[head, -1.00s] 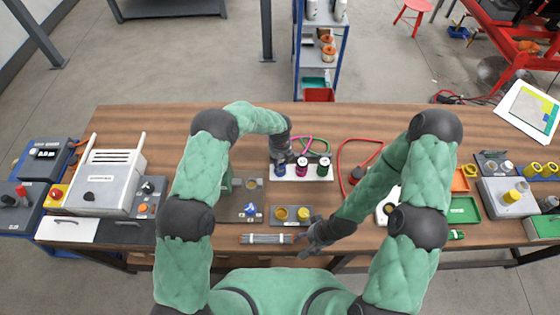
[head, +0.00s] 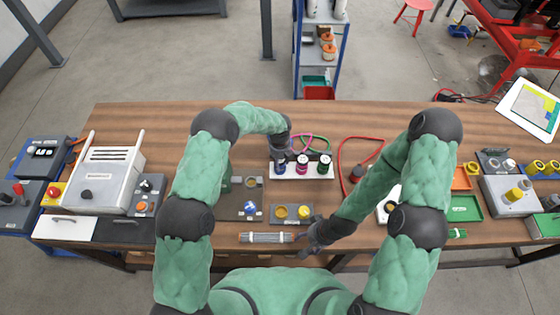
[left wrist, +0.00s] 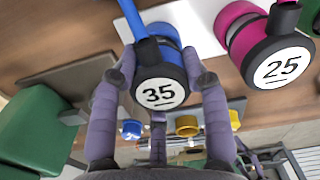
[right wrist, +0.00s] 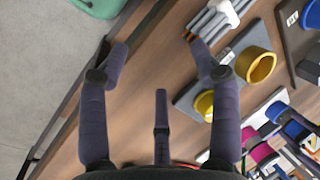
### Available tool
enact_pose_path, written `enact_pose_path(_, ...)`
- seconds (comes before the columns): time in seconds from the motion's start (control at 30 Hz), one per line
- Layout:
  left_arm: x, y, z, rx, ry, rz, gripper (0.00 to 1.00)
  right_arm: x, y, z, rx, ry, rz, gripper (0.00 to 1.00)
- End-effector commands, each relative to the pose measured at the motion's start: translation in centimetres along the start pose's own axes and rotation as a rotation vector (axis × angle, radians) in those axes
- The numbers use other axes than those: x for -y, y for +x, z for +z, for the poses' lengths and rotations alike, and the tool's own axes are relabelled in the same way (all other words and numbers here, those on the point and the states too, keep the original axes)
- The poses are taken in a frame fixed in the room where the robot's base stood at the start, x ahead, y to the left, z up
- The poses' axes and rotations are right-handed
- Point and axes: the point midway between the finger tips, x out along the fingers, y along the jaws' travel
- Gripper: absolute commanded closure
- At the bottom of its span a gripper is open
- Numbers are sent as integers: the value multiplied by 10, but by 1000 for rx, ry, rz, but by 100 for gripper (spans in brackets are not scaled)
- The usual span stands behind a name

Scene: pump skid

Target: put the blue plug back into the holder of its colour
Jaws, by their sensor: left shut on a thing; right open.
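The blue plug (left wrist: 160,92), a black round cap marked 35 with a blue cable, is between the fingers of my left gripper (left wrist: 160,68), which is shut on it. A blue collar (left wrist: 166,32) shows right behind the cap, at the white plate's edge. I cannot tell whether the plug is fully seated. In the head view the blue plug (head: 281,168) is in line with the magenta plug (head: 302,168) and green plug (head: 324,168) on the white rail (head: 312,176); my left gripper (head: 282,148) is behind it. My right gripper (right wrist: 157,48) is open and empty near the table's front edge.
A grey block with a yellow ring and yellow plug (head: 304,212) stands in front of the rail. A bundle of grey rods (head: 265,238) lies beside my right gripper. A red hose (head: 342,160) curves right of the rail. The table behind the rail is fairly clear.

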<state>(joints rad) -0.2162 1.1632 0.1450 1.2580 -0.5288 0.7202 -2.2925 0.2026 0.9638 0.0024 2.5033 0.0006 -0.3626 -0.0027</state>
Motion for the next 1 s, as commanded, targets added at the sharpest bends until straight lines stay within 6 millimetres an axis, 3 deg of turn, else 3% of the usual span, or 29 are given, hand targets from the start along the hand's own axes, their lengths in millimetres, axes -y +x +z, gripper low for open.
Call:
enact_pose_path(0.17, 0, 0, 0, -1, 0, 0, 100, 0, 0, 0, 0, 0, 0, 36)
enact_pose_path(0.2, 0, 0, 0, -1, 0, 0, 52, 0, 0, 0, 0, 0, 0, 36)
enact_pose_path(0.3, 0, 0, 0, -1, 0, 0, 27, 0, 0, 0, 0, 0, 0, 36)
enact_pose_path(0.7, 0, -3, 0, 0, 0, 0, 27, 0, 0, 0, 0, 0, 0, 36)
enact_pose_path(0.87, 0, -23, 0, 1, 0, -1, 27, 0, 0, 0, 0, 0, 0, 36)
enact_pose_path(1.0, 0, -51, 1, 2, 0, -1, 27, 0, 0, 0, 0, 0, 0, 36)
